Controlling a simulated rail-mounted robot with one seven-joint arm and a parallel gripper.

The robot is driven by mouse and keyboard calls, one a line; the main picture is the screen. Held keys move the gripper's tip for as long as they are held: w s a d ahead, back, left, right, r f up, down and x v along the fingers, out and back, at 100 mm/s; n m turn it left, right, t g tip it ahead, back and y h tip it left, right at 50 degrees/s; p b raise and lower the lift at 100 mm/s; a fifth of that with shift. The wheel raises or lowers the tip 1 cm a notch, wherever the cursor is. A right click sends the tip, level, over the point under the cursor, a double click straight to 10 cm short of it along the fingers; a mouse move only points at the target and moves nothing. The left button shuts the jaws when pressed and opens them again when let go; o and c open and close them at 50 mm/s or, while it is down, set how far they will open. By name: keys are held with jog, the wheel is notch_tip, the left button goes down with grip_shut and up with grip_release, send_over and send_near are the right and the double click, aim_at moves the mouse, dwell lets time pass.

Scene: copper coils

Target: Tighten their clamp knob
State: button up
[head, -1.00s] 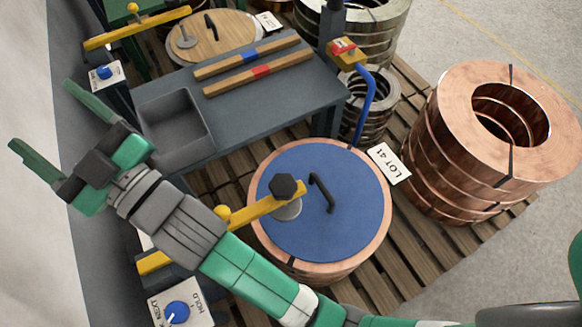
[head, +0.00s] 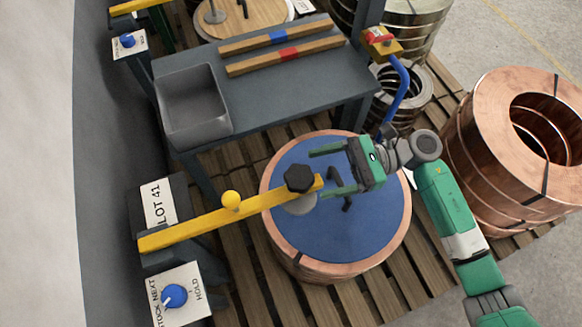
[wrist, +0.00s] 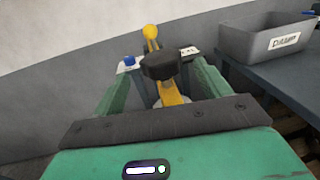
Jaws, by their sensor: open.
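The black clamp knob (head: 299,178) stands at the end of a yellow clamp arm (head: 190,228), above a grey pressure pad (head: 303,205) on the blue lid (head: 350,228) of a copper coil (head: 340,269). My gripper (head: 318,172) is open and comes in from the right, its two green fingers pointing left toward the knob. In the wrist view the knob (wrist: 162,66) appears between the two fingers (wrist: 160,90), near the tips. Contact with the knob is not visible. A black lid handle (head: 340,183) is partly hidden under my gripper.
A grey workbench (head: 285,95) with an open bin (head: 192,105) stands behind the coil. A bare copper coil (head: 478,165) stands at right. A blue dial (head: 174,296) sits on a panel at lower left.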

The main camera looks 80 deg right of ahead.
aim_at(291, 177)
jog(key=b+x, duration=0.1)
jog(key=x, duration=0.6)
jog(key=shift+w+a+b, duration=0.1)
jog(key=shift+w+b, duration=0.25)
jog(key=shift+b, duration=0.05)
jog(key=c, duration=1)
